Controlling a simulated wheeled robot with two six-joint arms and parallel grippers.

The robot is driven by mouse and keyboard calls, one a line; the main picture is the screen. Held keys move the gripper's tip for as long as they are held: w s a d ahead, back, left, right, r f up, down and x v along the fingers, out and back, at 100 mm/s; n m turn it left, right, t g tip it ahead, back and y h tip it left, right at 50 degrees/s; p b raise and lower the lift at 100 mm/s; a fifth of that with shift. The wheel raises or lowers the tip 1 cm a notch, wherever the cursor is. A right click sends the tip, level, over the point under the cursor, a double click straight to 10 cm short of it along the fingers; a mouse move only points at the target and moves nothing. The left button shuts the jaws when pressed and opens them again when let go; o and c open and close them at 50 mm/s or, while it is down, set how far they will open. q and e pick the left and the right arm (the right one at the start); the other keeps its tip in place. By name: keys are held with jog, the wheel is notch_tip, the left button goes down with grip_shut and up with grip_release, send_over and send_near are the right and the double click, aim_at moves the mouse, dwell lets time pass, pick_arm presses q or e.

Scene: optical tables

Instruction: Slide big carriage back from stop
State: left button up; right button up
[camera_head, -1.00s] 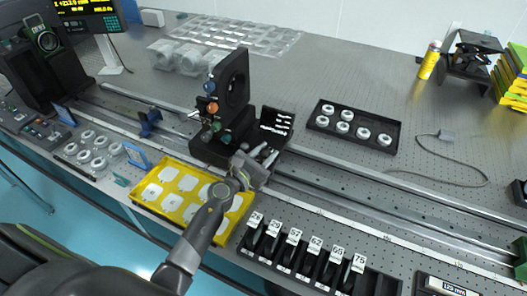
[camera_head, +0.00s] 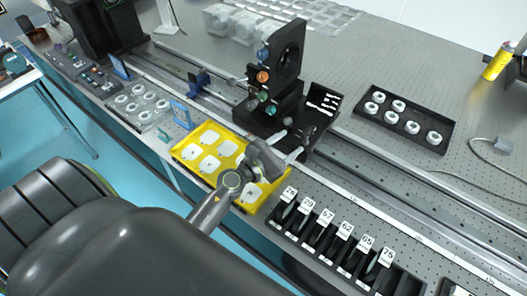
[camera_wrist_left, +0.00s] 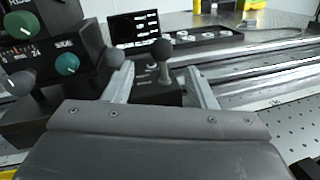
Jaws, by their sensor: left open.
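The big carriage (camera_head: 262,122) is a tall black block with a round opening and coloured knobs, standing upright on the long rail (camera_head: 375,160). My left gripper (camera_head: 289,146) is at the carriage's near right foot, with its fingers spread. In the left wrist view, the open fingers (camera_wrist_left: 162,80) reach toward a dark ball-headed post (camera_wrist_left: 163,58), which stands between them with gaps on both sides. Green knobs (camera_wrist_left: 66,64) show on the carriage at the left. My right gripper is not in view.
A yellow tray (camera_head: 240,143) with white pieces lies in front of the rail. A black rack of numbered holders (camera_head: 318,240) is at the lower right. A black tray of ringed parts (camera_head: 402,119) lies behind the rail.

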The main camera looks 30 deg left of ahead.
pick_arm(q)
jog(key=b+v, duration=0.2)
jog(key=v, duration=0.7)
